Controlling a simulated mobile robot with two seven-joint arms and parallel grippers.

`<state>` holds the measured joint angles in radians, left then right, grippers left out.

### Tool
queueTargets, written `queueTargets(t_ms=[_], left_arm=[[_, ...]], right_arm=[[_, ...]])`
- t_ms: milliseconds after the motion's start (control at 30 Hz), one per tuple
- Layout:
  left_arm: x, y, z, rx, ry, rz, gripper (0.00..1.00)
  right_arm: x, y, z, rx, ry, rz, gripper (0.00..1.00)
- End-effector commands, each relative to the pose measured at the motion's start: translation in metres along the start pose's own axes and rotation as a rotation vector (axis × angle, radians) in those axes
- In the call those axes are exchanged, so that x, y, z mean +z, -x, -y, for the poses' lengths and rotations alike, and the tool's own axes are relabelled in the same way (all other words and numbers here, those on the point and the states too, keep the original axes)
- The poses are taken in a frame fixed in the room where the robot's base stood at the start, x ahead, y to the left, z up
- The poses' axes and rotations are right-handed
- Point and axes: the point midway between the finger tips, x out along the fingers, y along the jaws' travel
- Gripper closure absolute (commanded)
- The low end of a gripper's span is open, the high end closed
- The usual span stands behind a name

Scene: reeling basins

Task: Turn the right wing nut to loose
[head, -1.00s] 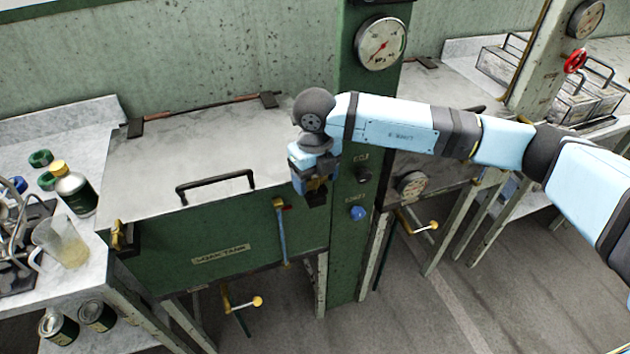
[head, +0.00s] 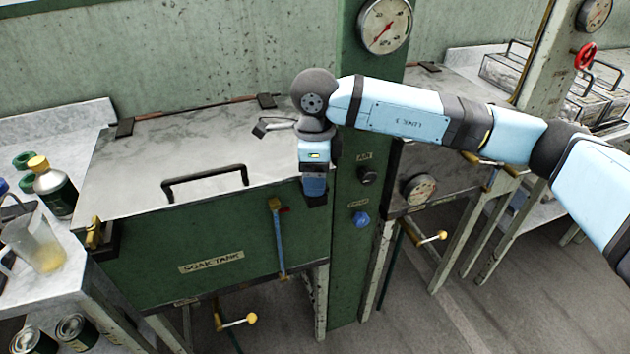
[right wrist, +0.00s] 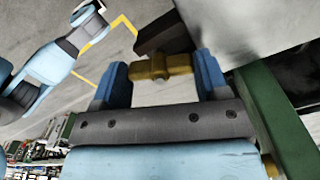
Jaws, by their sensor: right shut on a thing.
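A green soak tank (head: 160,255) with a grey metal lid (head: 150,160) stands at the centre left of the head view. My right gripper (head: 315,196) is at the tank's front right corner and hides the right wing nut there. In the right wrist view the brass wing nut (right wrist: 160,67) sits between the two blue fingers of my right gripper (right wrist: 158,75), which is shut on it. A dark block (right wrist: 163,33) is just beyond the nut. The left wing nut (head: 95,232) is at the lid's front left corner. My left gripper is not in view.
A green post (head: 352,270) with a gauge (head: 384,26) and a blue knob (head: 361,218) stands close to the right of the gripper. A black lid handle (head: 205,180) and a blue-handled lever (head: 280,240) are to its left. A bottle (head: 55,188) and beaker (head: 38,245) stand far left.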

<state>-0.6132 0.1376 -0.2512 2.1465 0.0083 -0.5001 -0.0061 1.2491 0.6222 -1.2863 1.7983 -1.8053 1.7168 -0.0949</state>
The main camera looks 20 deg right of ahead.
Motion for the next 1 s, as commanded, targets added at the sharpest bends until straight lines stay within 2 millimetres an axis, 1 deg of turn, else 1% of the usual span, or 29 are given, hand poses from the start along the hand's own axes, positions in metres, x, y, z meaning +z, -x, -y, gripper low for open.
queueTargets(t_ms=[33,200,500,733,1000], left_arm=[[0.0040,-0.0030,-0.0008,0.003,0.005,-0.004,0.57],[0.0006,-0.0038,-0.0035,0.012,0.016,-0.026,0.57],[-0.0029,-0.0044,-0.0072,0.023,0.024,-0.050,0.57],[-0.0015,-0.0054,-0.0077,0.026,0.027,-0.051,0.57],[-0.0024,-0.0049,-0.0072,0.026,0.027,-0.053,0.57]], right_arm=[[0.0003,-0.0025,0.0007,-0.003,0.040,0.003,0.56],[0.0002,-0.0018,0.0006,-0.003,0.177,0.002,0.56],[0.0002,-0.0001,0.0006,-0.003,0.340,0.001,0.56],[0.0002,0.0008,0.0005,-0.002,0.394,0.002,0.56],[0.0002,0.0014,0.0004,-0.002,0.405,0.002,0.56]])
